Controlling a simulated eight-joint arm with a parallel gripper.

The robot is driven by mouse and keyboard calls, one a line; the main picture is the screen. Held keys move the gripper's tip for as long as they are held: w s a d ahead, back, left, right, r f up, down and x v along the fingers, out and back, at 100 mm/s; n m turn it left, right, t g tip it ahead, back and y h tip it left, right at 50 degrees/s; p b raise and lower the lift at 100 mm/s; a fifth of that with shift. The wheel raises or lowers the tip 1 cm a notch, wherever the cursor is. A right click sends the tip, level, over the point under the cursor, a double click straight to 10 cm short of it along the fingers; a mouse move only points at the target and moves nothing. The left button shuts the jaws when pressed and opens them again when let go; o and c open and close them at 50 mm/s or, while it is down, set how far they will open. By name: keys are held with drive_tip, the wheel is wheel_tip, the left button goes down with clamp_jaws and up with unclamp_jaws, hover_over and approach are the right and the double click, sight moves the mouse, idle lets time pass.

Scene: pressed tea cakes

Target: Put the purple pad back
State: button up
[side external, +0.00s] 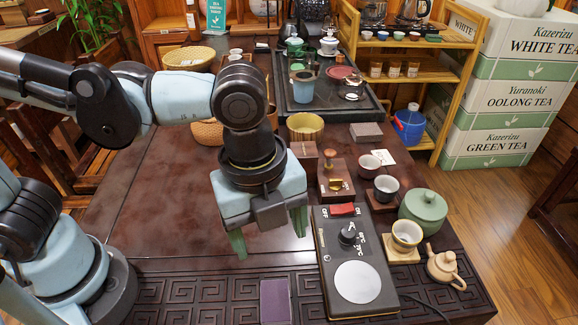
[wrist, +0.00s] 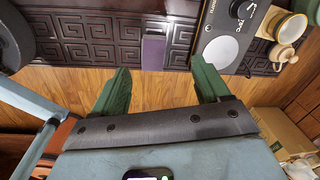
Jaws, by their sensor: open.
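The purple pad (side external: 275,301) lies flat at the near edge of the dark table, on the carved border, left of the black hot-plate unit (side external: 370,245). In the wrist view the pad (wrist: 153,54) shows beyond and between my fingertips. My gripper (side external: 268,234) is open and empty, with two green fingers apart. It hangs above the table, behind the pad in the side view. The wrist view shows both fingers (wrist: 160,68) spread, with nothing between them. The unit has a red switch, a knob and a pale round plate.
Right of the unit stand a cup on a wooden coaster (side external: 402,255), a tan teapot (side external: 444,266) and a green lidded pot (side external: 423,211). Behind it is a wooden block with a small press (side external: 337,182). The tabletop (side external: 150,200) to the left is clear.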

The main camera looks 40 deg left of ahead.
drive_tip(key=w+a+n+t, duration=0.3)
drive_tip(key=a+n, duration=0.7)
drive_tip(key=n, duration=0.1)
drive_tip(key=w+a+r+n+t, duration=0.1)
drive_tip(key=w+a+n+t, duration=0.2)
drive_tip(key=a+n, duration=0.8)
drive_tip(key=shift+w+a+n+y, duration=0.2)
drive_tip(key=shift+w+n+y, duration=0.1)
drive_tip(key=shift+n, duration=0.5)
drive_tip(key=shift+c, duration=0.2)
